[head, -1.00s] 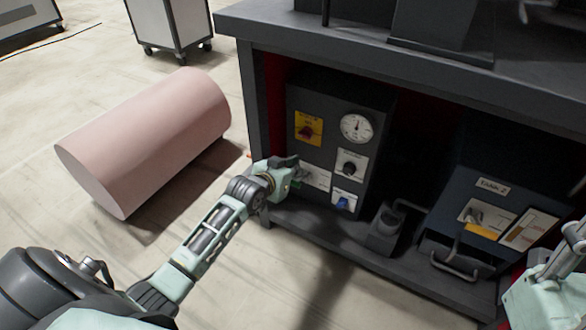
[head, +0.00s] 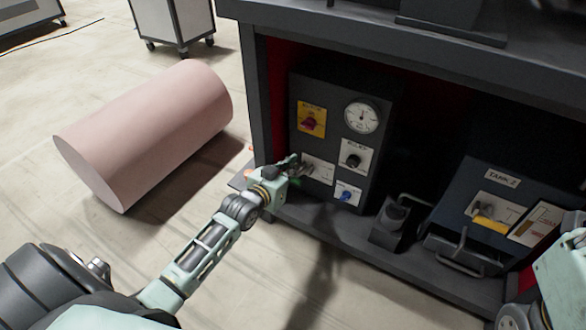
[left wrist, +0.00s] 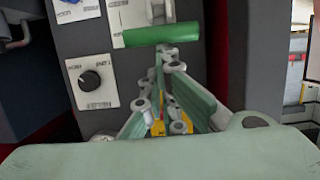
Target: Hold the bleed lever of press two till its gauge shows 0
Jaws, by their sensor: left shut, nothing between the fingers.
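A dark control panel (head: 328,105) stands in the bay under the bench. It carries a round white gauge (head: 361,117), whose needle points roughly up; its numbers are too small to read. A white plate (head: 319,170) low on the panel is partly hidden by my left gripper (head: 297,166). In the left wrist view a green bar-shaped handle (left wrist: 161,34), likely the bleed lever's grip, lies across just beyond the fingertips. My left gripper (left wrist: 159,58) is shut and empty; I cannot tell whether it touches the handle.
The panel also has a red knob (head: 311,121), a black knob (head: 353,160) and a blue knob (head: 346,196). A box labelled TANK 2 (head: 455,195) stands to the right. A pink cylinder (head: 150,130) lies on the floor at left. The bench top (head: 420,55) overhangs the panel.

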